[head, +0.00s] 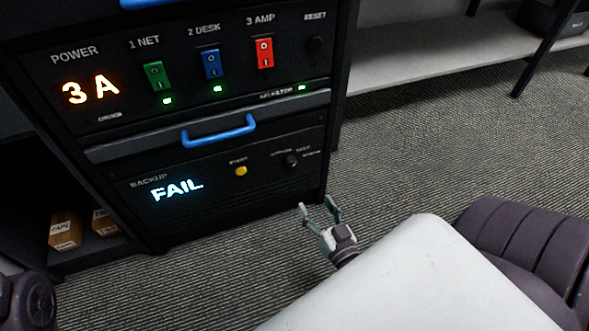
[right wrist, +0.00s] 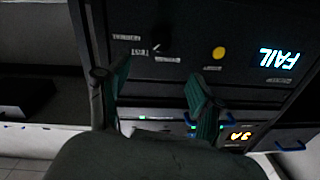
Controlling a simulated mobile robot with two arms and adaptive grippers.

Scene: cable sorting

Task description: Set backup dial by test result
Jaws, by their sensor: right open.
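The black backup panel (head: 225,205) has a lit display reading FAIL (head: 177,190), a round yellow START button (head: 241,171) and a small black dial (head: 291,160). Labels surround the dial; one reads TEST and the others are too small to read. Its pointing direction is unclear. The FAIL display also shows upside down in the right wrist view (right wrist: 278,58), with the yellow button (right wrist: 218,53) beside it. My right gripper (head: 318,203) is open and empty, below and right of the dial, apart from the panel. My left gripper is out of view.
Above is the POWER panel, showing 3 A (head: 91,90), with green (head: 155,75), blue (head: 211,63) and red (head: 264,53) switches and a RESET knob (head: 315,46). A blue handle (head: 219,131) sticks out between panels. Small boxes (head: 66,230) stand lower left. Carpet right is clear.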

